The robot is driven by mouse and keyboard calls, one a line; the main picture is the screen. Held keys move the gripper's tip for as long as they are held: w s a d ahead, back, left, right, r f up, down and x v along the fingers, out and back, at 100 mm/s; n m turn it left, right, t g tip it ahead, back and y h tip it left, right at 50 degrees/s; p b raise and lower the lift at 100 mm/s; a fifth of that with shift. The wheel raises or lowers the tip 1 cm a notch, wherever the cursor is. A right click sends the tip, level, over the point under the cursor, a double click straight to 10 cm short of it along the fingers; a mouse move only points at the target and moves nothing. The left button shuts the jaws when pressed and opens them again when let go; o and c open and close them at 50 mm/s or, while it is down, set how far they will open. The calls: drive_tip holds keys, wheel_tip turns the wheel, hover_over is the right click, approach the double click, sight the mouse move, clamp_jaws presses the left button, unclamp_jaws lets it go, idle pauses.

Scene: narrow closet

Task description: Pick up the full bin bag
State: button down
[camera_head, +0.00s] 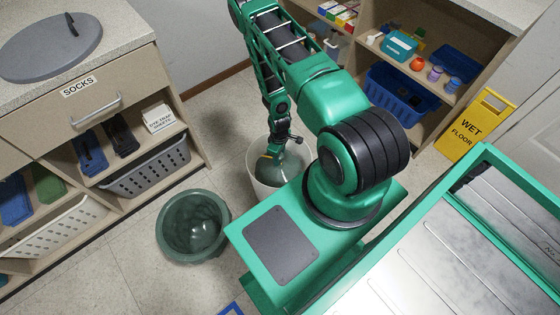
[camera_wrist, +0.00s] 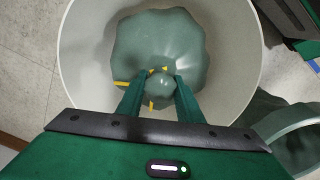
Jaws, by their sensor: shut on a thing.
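The full bin bag (camera_wrist: 160,42) is a bulging grey-green sack with a gathered knot and yellow ties. It sits inside a white round bin (camera_wrist: 75,60), with the bin's wall around it. In the head view the bag (camera_head: 290,170) shows partly in the white bin (camera_head: 254,168), and my arm hides some of both. My gripper (camera_wrist: 160,86) comes down over the bin. Its two fingers are shut on the bag's knot, one on each side. In the head view my gripper (camera_head: 273,150) is at the bin's mouth.
A dark green bin (camera_head: 193,226) stands on the floor left of the white bin. Shelving with baskets and a SOCKS drawer (camera_head: 85,100) lines the left. A shelf with a blue basket (camera_head: 400,95) and a yellow wet-floor sign (camera_head: 478,122) stand at the right.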

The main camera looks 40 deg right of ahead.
wheel_tip(320, 180, up, 14)
drive_tip(key=shift+f, duration=0.2)
drive_tip(key=shift+r, duration=0.15)
idle(0.5)
drive_tip(key=shift+r, duration=1.85)
drive_tip(key=shift+r, duration=2)
drive_tip(key=shift+r, duration=2)
